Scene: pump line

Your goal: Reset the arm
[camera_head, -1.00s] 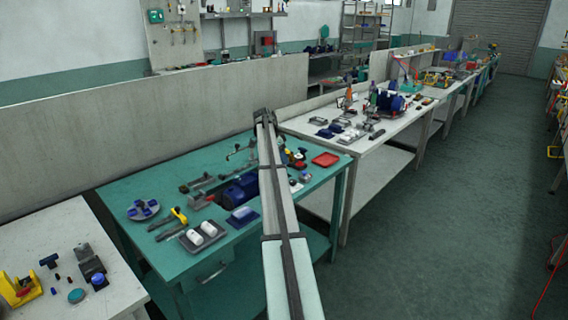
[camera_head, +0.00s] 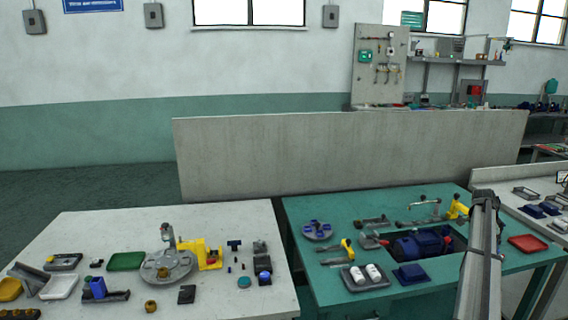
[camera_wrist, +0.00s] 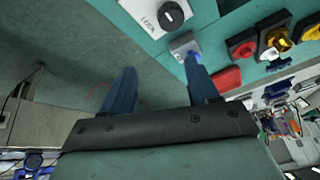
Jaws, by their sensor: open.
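My gripper (camera_wrist: 160,92) shows in the wrist view with two dark blue fingers spread apart and nothing between them. In that view a small grey block with a blue part (camera_wrist: 184,46) lies beyond the right finger, and a red tray (camera_wrist: 227,80) is beside that finger. In the head view my arm reaches up from the lower right over the green table (camera_head: 345,290); the gripper's fingers cannot be made out there. The red tray (camera_head: 528,243) lies just right of the arm.
A blue pump (camera_head: 418,243) and a tray with white cylinders (camera_head: 364,278) are on the green table. A white table (camera_head: 90,228) with several parts stands to the left. A grey partition (camera_head: 345,155) runs behind. A white panel with a black knob (camera_wrist: 170,15) shows in the wrist view.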

